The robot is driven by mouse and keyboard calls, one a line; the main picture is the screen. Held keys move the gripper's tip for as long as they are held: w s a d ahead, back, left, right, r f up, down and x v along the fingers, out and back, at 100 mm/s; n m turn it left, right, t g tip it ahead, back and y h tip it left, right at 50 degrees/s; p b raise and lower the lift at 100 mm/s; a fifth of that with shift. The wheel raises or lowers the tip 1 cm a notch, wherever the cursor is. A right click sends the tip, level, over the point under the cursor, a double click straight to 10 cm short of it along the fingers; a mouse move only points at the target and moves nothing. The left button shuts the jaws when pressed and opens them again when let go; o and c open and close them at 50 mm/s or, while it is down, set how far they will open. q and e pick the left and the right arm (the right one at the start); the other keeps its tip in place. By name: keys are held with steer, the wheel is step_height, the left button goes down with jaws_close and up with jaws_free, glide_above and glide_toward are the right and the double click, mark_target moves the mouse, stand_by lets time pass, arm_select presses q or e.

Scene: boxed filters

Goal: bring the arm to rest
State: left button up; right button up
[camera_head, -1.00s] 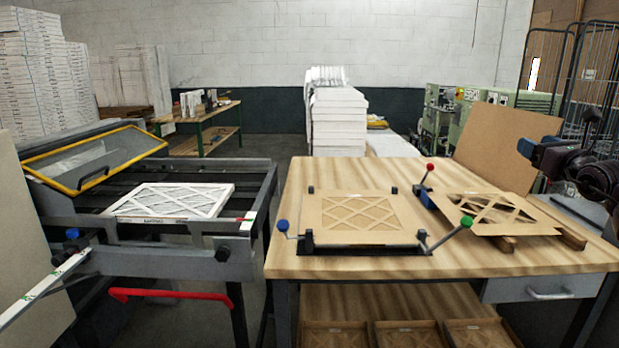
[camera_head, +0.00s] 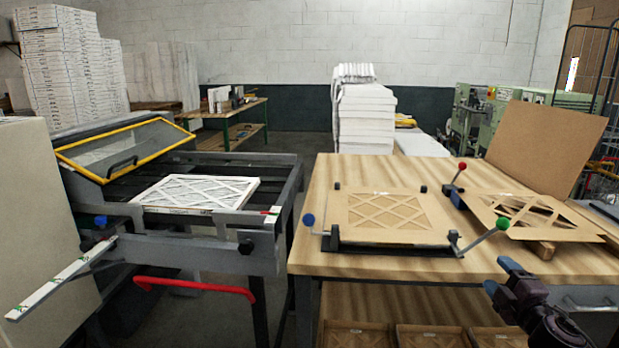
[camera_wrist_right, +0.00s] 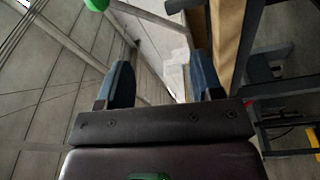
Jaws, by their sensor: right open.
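My right gripper (camera_head: 499,277) is low at the right in the head view, in front of the wooden table's (camera_head: 300,262) front edge. In the right wrist view its two blue fingers (camera_wrist_right: 160,82) stand apart with nothing between them. My left gripper is not in view. On the table, a brown lattice frame (camera_head: 388,212) lies flat in a black fixture with a blue-knobbed and a green-knobbed lever. A second lattice piece (camera_head: 530,213) lies tilted at the right. A white-framed filter (camera_head: 195,192) lies on the grey machine (camera_head: 200,222) at the left.
A brown board (camera_head: 548,145) leans at the table's back right. A drawer with a handle (camera_head: 585,300) is under the table's right side, close to my right gripper. A red bar (camera_head: 195,287) juts from the left machine. Several lattice trays (camera_head: 430,336) sit on the lower shelf.

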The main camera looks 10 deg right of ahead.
steer(key=s+a+f+m+g+b, duration=0.2)
steer(key=s+a+f+m+g, duration=0.2)
steer(key=s+a+f+m, duration=0.3)
steer(key=s+a+f+m+g+y+b, duration=0.1)
steer(key=s+a+f+m+g, duration=0.2)
steer(key=s+a+f, duration=1.1)
steer(key=s+f+m, duration=0.3)
steer(key=s+f, duration=0.2)
steer(key=f, duration=0.4)
steer(key=shift+a+m+g+y+b, duration=0.3)
steer(key=shift+m+g+b, duration=0.1)
steer(key=shift+f, duration=0.1)
